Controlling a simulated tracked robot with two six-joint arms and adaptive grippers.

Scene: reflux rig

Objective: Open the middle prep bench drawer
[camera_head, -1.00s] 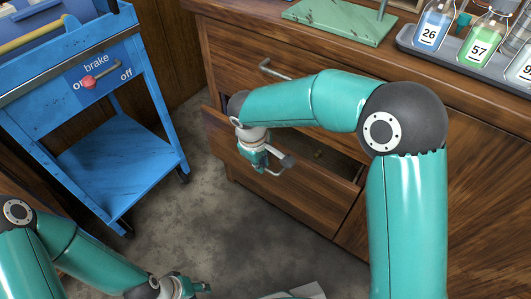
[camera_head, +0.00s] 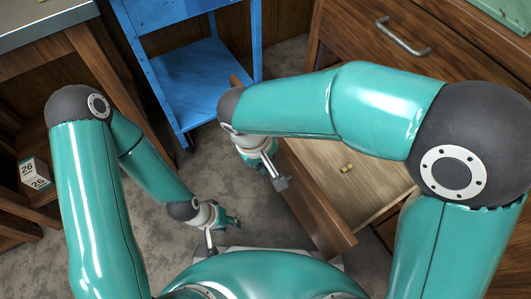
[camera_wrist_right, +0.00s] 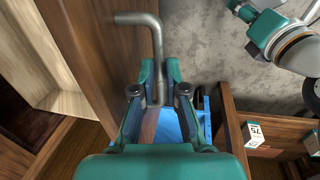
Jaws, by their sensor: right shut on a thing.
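The middle prep bench drawer stands well open in the head view, its wooden front (camera_head: 318,218) pulled away from the bench and its pale inside showing. In the right wrist view, the grey metal drawer handle (camera_wrist_right: 153,36) runs between the fingertips of my right gripper (camera_wrist_right: 160,92), which is shut on it. In the head view my right gripper (camera_head: 262,166) is at the drawer's outer face, partly hidden by my own arm. My left gripper (camera_head: 230,222) hangs over the floor, left of the drawer and apart from it; its finger gap is unclear.
A small brass-coloured item (camera_head: 347,168) lies inside the drawer. The drawer above, with its metal handle (camera_head: 403,37), is shut. A blue cart (camera_head: 197,75) stands behind the open drawer. A numbered white box (camera_head: 33,172) sits at far left. Grey floor is clear around my left gripper.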

